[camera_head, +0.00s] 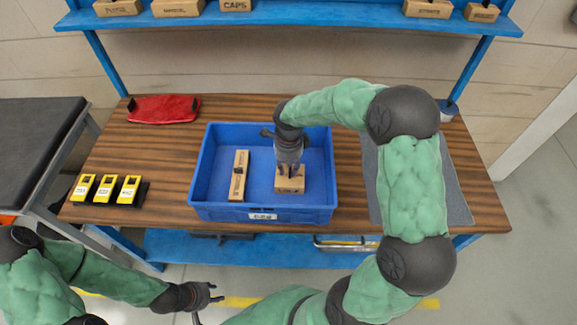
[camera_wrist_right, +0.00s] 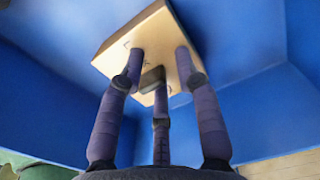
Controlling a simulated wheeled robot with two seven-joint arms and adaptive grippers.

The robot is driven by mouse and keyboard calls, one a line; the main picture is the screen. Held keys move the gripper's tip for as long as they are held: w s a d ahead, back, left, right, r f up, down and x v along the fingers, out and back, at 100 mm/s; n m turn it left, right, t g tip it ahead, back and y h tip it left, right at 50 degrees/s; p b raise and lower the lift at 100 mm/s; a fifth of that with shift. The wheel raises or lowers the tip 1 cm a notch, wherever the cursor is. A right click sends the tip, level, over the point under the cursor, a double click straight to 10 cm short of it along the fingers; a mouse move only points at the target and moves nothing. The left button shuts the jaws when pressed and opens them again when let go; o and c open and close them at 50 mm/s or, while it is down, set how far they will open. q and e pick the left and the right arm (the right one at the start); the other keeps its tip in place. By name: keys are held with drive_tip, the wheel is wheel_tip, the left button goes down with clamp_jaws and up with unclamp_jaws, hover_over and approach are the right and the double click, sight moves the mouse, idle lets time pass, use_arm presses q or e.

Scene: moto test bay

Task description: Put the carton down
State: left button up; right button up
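The carton (camera_head: 290,183) is a small tan box inside the blue crate (camera_head: 318,215), in its right half. My right gripper (camera_head: 289,170) points down at its top, and its fingers look closed on the carton's upper part. In the right wrist view the carton (camera_wrist_right: 112,62) lies at the fingertips, turned askew to the fingers. Whether its underside touches the crate floor cannot be told. My left gripper (camera_head: 213,293) is empty, its fingers apart, low in front of the bench.
A long tan carton (camera_head: 239,176) stands in the crate's left half, with bare floor between the two. Several cartons line the blue shelf (camera_head: 320,14) behind.

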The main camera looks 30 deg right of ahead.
wheel_tip(320, 180, up, 12)
drive_tip(key=p, duration=0.3)
